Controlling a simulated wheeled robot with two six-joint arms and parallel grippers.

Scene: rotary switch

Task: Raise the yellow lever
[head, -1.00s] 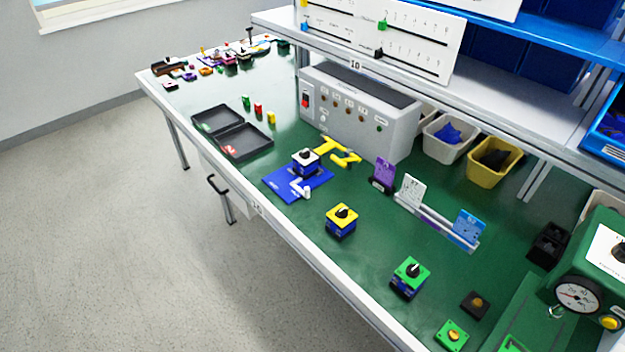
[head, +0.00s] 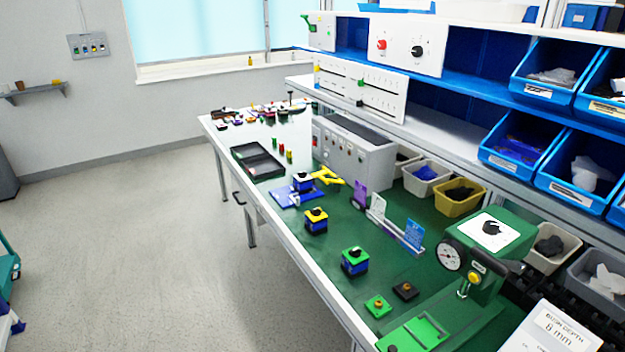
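I cannot pick out a yellow lever for certain. A grey wall panel (head: 88,45) at the upper left carries several small coloured switches or levers; they are too small to tell their positions. A white slider panel (head: 385,93) on the shelf has a small yellow knob (head: 317,69) at its left end. A small box with a green lever (head: 307,22) stands on the upper shelf. A yellow Y-shaped piece (head: 327,175) lies on the bench. Neither of my grippers is in view.
A green-topped bench (head: 318,262) runs along the shelving and holds rotary switches (head: 316,221), a grey control box (head: 352,152) and a green gauge machine (head: 490,250). Blue bins (head: 545,70) fill the shelves. The floor (head: 130,240) left of the bench is clear.

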